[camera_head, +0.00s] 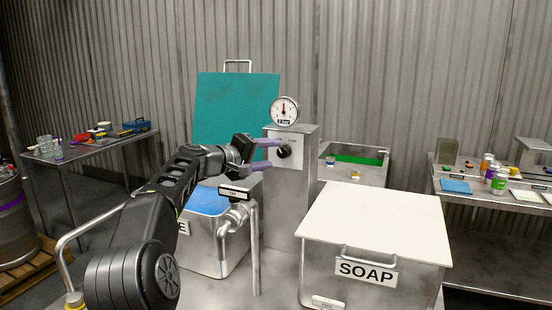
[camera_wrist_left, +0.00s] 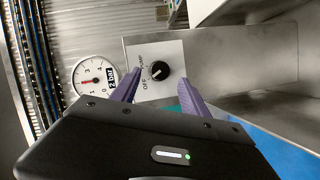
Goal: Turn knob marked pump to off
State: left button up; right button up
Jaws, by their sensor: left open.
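The black pump knob (camera_head: 283,151) sits on a pale plate on the front of a steel box (camera_head: 306,170). In the left wrist view the knob (camera_wrist_left: 161,70) shows with the words PUMP and OFF beside it on the plate (camera_wrist_left: 143,88). A small white mark shows on the knob, but its exact setting is too small to tell. My left gripper (camera_head: 265,154) is open, its purple fingers pointing at the knob. In the left wrist view the gripper (camera_wrist_left: 158,90) has its fingertips apart, short of the knob and to either side. My right gripper is out of view.
A round gauge (camera_head: 284,111) tops the steel box. A lidded SOAP tank (camera_head: 375,235) stands front right, and a steel tank with blue content (camera_head: 208,201) and a pipe (camera_head: 255,250) lie below my left arm. An open bin (camera_head: 378,172) stands behind right.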

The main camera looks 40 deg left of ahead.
pick_arm(q)
jog(key=s, duration=0.3)
jog(key=shift+s+a+r+b, duration=0.1)
jog(key=shift+s+r+b, duration=0.2)
jog(key=shift+s+b, duration=0.05)
jog(key=shift+r, duration=0.1)
